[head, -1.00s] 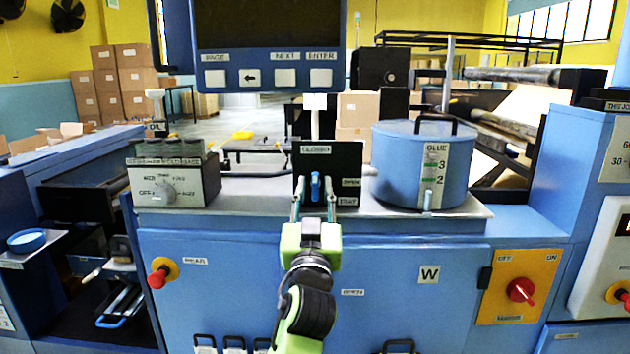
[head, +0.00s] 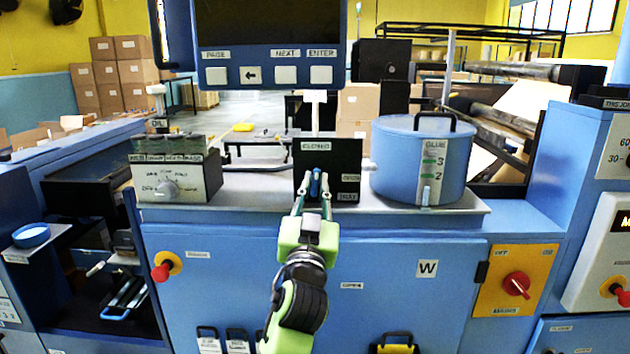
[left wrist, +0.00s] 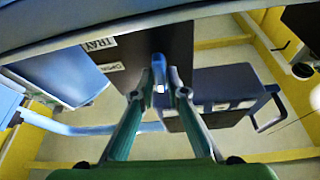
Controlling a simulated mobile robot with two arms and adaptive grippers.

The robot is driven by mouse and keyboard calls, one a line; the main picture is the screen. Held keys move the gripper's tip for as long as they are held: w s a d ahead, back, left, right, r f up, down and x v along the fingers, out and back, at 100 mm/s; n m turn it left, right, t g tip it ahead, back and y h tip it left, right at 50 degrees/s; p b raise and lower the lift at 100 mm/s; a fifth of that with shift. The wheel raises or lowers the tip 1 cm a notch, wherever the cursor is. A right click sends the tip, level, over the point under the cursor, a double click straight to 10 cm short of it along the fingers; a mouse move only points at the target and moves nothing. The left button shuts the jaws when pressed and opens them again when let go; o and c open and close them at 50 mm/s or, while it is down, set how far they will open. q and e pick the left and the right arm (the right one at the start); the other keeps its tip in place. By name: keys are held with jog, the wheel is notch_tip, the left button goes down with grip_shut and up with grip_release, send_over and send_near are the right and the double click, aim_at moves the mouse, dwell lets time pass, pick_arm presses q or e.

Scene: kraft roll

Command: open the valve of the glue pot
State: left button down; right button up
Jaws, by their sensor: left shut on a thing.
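The glue pot (head: 405,165) is a blue lidded drum with a black handle and a GLUE level strip, standing at the right of the counter. Left of it is a black valve panel (head: 347,160) with a CLOSED label on top and smaller labels at lower right. A blue valve lever (head: 316,184) stands about upright at the panel's middle, below CLOSED. My left gripper (head: 315,190) is shut on the lever, its fingers on either side. In the left wrist view the lever (left wrist: 158,72) shows between the fingertips (left wrist: 160,92). My right gripper is not in view.
A dial box (head: 175,182) stands on the counter to the left. Above the panel hangs a control screen (head: 268,45) with buttons. A red knob (head: 162,271) sticks out at lower left, and a red switch (head: 516,285) sits at lower right.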

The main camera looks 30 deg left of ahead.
pick_arm(q)
jog(key=m+h+p, duration=0.2)
jog(key=m+p, duration=0.3)
jog(key=m+h+p, duration=0.2)
jog(key=m+p, duration=0.3)
jog(key=m+h+p, duration=0.3)
jog(key=m+p, duration=0.2)
jog(key=shift+r+m, duration=0.3)
jog(key=shift+r, duration=0.1)
jog(key=shift+f+m+g+h+p, duration=0.15)
jog(key=shift+m+g+h+p, duration=0.25)
jog(key=shift+m+p, duration=0.65)
jog(key=shift+f+m+g, duration=0.1)
jog(key=shift+m+g, duration=0.3)
jog(key=shift+m, duration=0.85)
jog(key=shift+a, duration=0.1)
jog(key=c, duration=2.1)
grip_release()
jog(key=shift+w+f, duration=0.15)
